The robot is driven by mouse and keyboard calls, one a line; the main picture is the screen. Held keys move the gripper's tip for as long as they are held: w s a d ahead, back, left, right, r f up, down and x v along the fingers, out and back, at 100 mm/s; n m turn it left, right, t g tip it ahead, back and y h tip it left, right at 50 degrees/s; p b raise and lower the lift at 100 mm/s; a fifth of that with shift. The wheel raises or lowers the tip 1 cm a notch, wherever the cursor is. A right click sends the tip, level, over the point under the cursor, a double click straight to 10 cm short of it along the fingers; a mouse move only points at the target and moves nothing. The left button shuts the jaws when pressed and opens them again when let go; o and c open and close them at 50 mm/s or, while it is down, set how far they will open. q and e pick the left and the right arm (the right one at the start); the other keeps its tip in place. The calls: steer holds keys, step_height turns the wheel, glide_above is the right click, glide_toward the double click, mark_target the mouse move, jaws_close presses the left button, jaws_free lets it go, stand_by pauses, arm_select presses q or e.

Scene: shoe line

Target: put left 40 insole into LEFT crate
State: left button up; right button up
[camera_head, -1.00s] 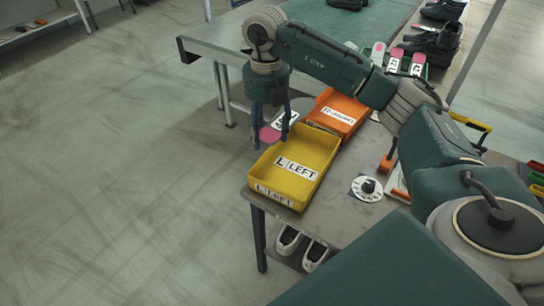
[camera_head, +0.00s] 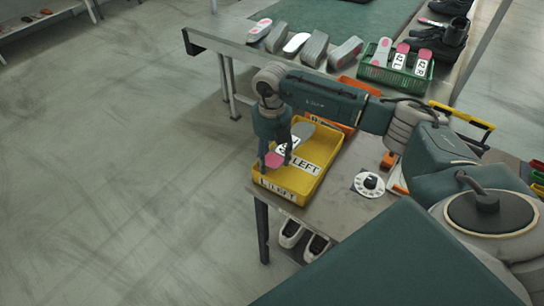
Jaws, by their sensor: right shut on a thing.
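The yellow LEFT crate (camera_head: 322,180) stands on the near corner of the grey table, with LEFT labels on its floor and front wall. My right gripper (camera_head: 275,164) is over the left part of this crate, shut on an insole (camera_head: 303,131). The insole has a grey end and a pink end, with a white label partly hidden by the fingers, so I cannot read its size. It appears tilted, low in or just above the crate; I cannot tell if it touches the floor. My left gripper is not in view.
An orange crate (camera_head: 349,82) stands behind the yellow one, mostly hidden by my right arm. A green basket (camera_head: 375,73) holds several pink-and-white labelled insoles. Several insoles lie along the back table (camera_head: 225,36). A white dial (camera_head: 369,184) sits right of the yellow crate.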

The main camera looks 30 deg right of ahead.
steer(key=shift+f, duration=0.35)
steer(key=shift+s+f+b, duration=0.25)
steer(key=shift+s+b, duration=0.05)
steer(key=shift+b, duration=0.15)
steer(key=o, duration=1.1)
steer(key=shift+f, duration=0.1)
steer(key=shift+c, duration=0.2)
steer(key=shift+w+f, duration=0.1)
steer(key=shift+w, duration=0.05)
steer(key=shift+r, duration=0.3)
step_height(320, 180, up, 13)
steer(key=b, duration=0.1)
steer(key=shift+w+b, duration=0.15)
steer(key=shift+b, duration=0.15)
